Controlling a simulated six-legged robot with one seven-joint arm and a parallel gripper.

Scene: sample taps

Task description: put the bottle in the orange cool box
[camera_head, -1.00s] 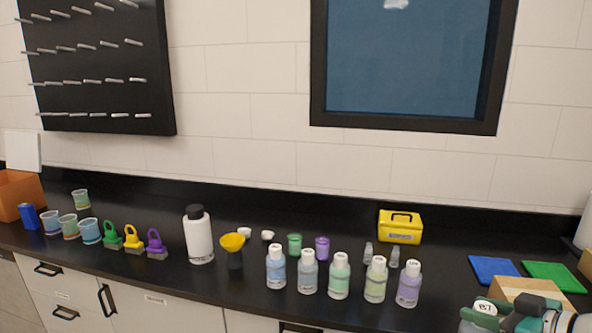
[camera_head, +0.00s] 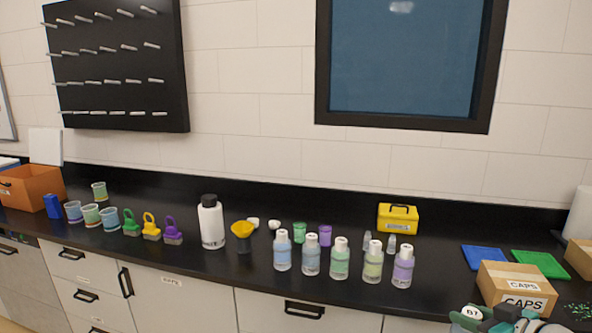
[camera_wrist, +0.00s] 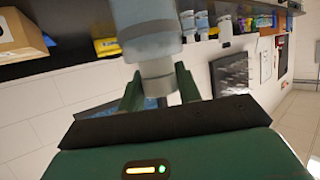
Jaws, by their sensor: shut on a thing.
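My gripper (camera_wrist: 158,92) is shut on a bottle (camera_wrist: 147,30), a pale translucent blue-grey one. The fingers are around its neck, and its body runs out of the top of the wrist view. In the head view only the bottle's white cap (camera_head: 472,313), marked B7, shows clearly at the bottom right, with my gripper (camera_head: 500,318) beside it, partly cut off by the frame edge. The orange box (camera_head: 38,188) stands on the counter at the far left, well away from my gripper. Its inside is mostly hidden.
Several capped bottles (camera_head: 340,262) stand in a row mid-counter. A white bottle (camera_head: 212,228), yellow funnel (camera_head: 242,230), cups (camera_head: 91,215) and a blue block (camera_head: 53,206) stand to the left. A CAPS carton (camera_head: 516,285) is near the gripper. The yellow case (camera_head: 398,219) stands behind.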

